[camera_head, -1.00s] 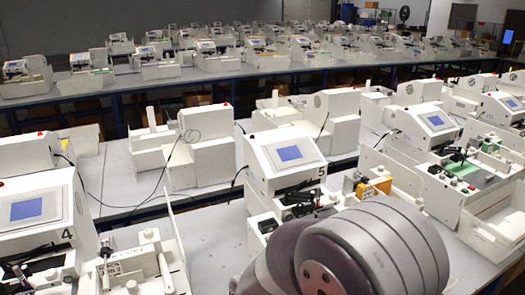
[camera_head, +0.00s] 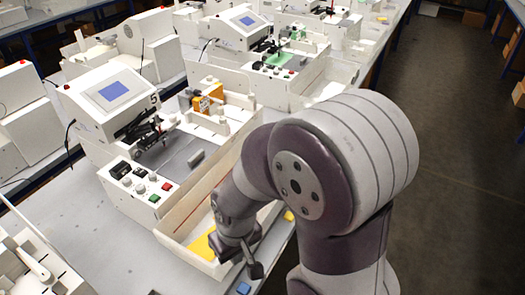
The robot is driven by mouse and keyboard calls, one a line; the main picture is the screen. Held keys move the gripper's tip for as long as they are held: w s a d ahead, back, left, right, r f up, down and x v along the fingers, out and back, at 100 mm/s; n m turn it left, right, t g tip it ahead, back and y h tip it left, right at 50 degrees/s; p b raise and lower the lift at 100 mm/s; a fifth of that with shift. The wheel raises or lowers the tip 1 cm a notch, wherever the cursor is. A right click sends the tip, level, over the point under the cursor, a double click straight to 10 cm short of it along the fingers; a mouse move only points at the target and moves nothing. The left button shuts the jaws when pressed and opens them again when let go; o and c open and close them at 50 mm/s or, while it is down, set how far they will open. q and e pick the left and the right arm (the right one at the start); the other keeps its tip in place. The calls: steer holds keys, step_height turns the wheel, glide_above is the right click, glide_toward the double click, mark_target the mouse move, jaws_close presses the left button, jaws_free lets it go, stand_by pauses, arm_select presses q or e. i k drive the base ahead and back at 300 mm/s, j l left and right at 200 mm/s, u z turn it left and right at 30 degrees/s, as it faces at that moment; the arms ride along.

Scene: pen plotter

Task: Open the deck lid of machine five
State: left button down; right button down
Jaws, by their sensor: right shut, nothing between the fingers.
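Machine five (camera_head: 107,104) is a white plotter with a blue screen and a "5" on its side, left of centre. Its deck (camera_head: 172,158) shows a black pen carriage and a grey block. A control panel (camera_head: 140,182) with knobs and red and green buttons is at the front. I cannot make out a separate deck lid or tell its position. My right gripper (camera_head: 254,266) is shut and empty, low at the front end of the machine's long white tray (camera_head: 180,246). My arm hides part of the tray's right side. My left gripper is not in view.
A yellow piece (camera_head: 201,246) lies in the tray's front end, and an orange block (camera_head: 208,100) is at the back. A small blue item (camera_head: 243,288) is on the table near my gripper. Other plotters stand behind and left. The floor aisle (camera_head: 450,150) at right is clear.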

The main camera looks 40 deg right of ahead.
mark_target(180, 167)
steer(key=z, duration=0.65)
steer(key=i+l+u, duration=0.1)
steer(key=l+u, duration=0.15)
steer(key=l, duration=0.75)
steer(key=l+u, duration=0.25)
steer(key=l, duration=0.75)
steer(key=i+l+u, duration=0.15)
steer(key=i+l, duration=0.15)
steer(key=i+l+u, duration=0.1)
steer(key=i+l, duration=0.15)
steer(key=l, duration=0.15)
steer(key=i+l+u, duration=0.15)
steer(key=i+l, duration=0.15)
steer(key=i+l+u, duration=0.15)
steer(key=l, duration=0.4)
steer(key=i, duration=0.05)
